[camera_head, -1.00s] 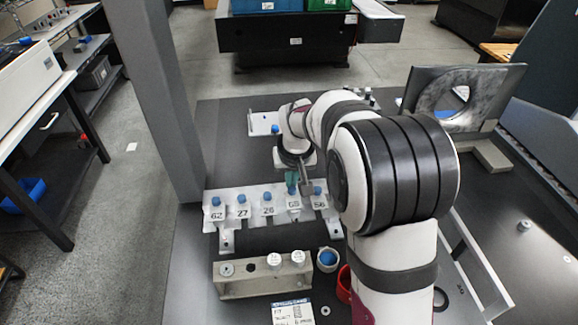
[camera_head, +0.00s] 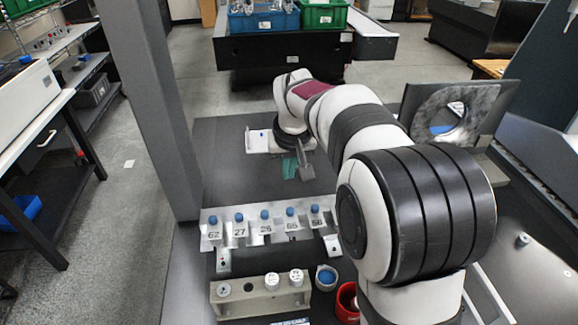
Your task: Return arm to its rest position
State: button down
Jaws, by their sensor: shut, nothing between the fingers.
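My arm reaches from the lower right up toward the back middle of the dark table (camera_head: 235,165). My gripper (camera_head: 296,170) hangs at its end, pointing down over bare table behind the numbered rack (camera_head: 252,233). The grey and teal fingers show only small and are shut with nothing held. The rack carries several blue-topped pieces in a row above number labels such as 62, 27 and 26. The gripper is apart from them.
A metal block (camera_head: 245,300) with white-capped pieces stands in front, beside a blue-filled cup (camera_head: 326,277) and a red cup (camera_head: 346,300). A grey column (camera_head: 150,100) rises at left. A plate with a round hole (camera_head: 455,115) stands at right. Table left of the gripper is clear.

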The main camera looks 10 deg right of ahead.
jog(key=s+f+m+g+y, duration=0.1)
jog(key=s+m+g, duration=0.1)
jog(key=s, duration=1.5)
jog(key=s+a+f+m+g, duration=0.1)
jog(key=s+f+m+g, duration=0.1)
jog(key=s, duration=1.6)
jog(key=shift+s+a+f+m+y, duration=0.15)
jog(key=shift+s+f+m+y, duration=0.2)
jog(key=shift+m, duration=0.45)
jog(key=shift+w, duration=0.1)
